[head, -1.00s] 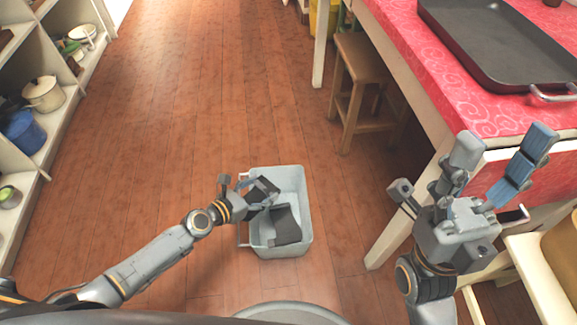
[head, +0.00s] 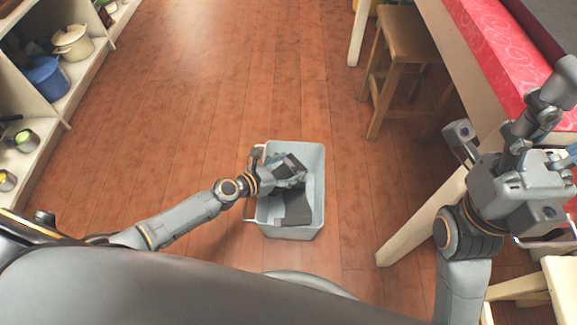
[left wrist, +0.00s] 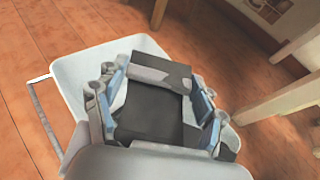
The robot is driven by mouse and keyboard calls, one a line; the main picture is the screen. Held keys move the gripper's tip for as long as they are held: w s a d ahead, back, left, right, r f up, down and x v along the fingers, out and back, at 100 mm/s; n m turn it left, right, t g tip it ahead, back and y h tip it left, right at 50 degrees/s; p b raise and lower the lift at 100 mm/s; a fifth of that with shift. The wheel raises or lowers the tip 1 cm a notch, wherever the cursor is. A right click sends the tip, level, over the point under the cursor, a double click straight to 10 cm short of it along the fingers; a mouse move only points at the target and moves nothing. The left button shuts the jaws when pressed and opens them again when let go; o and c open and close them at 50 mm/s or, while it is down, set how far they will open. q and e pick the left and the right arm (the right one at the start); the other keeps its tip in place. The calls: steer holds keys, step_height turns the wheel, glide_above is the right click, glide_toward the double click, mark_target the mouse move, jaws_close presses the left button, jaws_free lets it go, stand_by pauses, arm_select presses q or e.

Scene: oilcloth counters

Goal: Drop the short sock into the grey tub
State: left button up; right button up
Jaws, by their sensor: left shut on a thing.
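The grey tub (head: 318,180) stands on the wooden floor, a wire handle at its left side. My left gripper (head: 287,172) is over the tub, inside its rim outline, and shut on the dark grey short sock (head: 294,208). In the left wrist view the sock (left wrist: 150,112) lies between the fingers of my left gripper (left wrist: 158,105), with a lighter grey band across its far end. The sock's lower part shows dark inside the tub; I cannot tell if it touches the bottom.
A table with a red patterned cloth (head: 490,45) stands at the right, its pale leg near the tub. A wooden stool (head: 400,60) is beside it. Shelves with a blue pot (head: 47,78) and a cream pot (head: 72,42) line the left. The floor beyond the tub is clear.

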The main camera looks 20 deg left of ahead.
arm_select(q)
steer(key=o, duration=1.2)
steer(key=v, duration=1.2)
